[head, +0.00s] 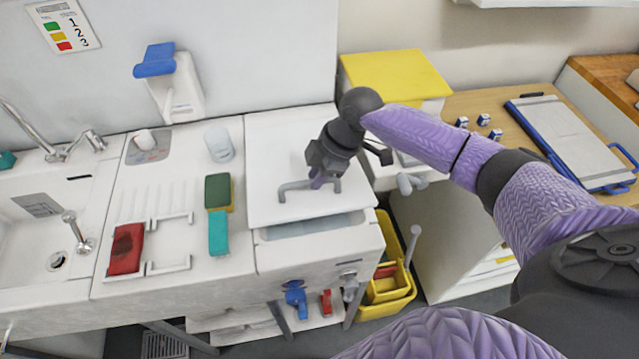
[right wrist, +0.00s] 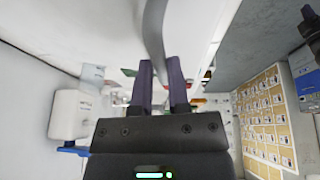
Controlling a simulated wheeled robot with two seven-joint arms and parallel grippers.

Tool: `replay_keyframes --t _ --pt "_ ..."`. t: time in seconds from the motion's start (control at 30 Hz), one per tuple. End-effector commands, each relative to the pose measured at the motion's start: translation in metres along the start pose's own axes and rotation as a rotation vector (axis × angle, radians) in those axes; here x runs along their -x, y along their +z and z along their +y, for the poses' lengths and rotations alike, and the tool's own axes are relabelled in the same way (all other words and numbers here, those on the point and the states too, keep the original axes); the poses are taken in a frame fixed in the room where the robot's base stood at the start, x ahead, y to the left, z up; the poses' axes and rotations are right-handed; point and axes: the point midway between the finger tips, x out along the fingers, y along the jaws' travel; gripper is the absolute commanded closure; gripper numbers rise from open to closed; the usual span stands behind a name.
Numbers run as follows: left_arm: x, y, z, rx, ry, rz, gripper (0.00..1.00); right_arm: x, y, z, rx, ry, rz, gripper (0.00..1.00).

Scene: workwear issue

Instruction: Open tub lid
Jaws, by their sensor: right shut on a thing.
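The tub lid (head: 270,145) is a flat white panel on the right part of the white sink counter, in the middle of the head view. Its grey bar handle (head: 292,187) stands near its front edge; the bar also shows in the right wrist view (right wrist: 154,30). My right gripper (head: 322,182) is shut on this handle, and its purple fingers show in the right wrist view (right wrist: 160,82). A strip of the tub's opening (head: 312,227) shows in front of the lid, so the tub is partly uncovered. My left gripper is out of view.
A green-yellow sponge (head: 218,191), a teal block (head: 218,233) and a clear cup (head: 219,144) are left of the lid. A red brush-like block (head: 126,249) lies further left. A yellow-topped box (head: 396,73) is behind on the right; a yellow bucket (head: 392,285) stands below.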

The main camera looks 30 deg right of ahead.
Motion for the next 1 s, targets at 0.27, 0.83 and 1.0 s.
replay_keyframes --t 0.27,0.83,1.0 --pt "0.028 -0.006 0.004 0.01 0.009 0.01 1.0 0.051 -0.022 0.036 0.001 0.012 0.003 1.0" --pt "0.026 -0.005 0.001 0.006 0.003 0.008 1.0 0.088 -0.035 0.081 -0.001 0.011 -0.002 1.0" --pt "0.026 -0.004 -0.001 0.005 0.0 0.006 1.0 0.089 -0.035 0.082 -0.001 0.011 -0.003 1.0"
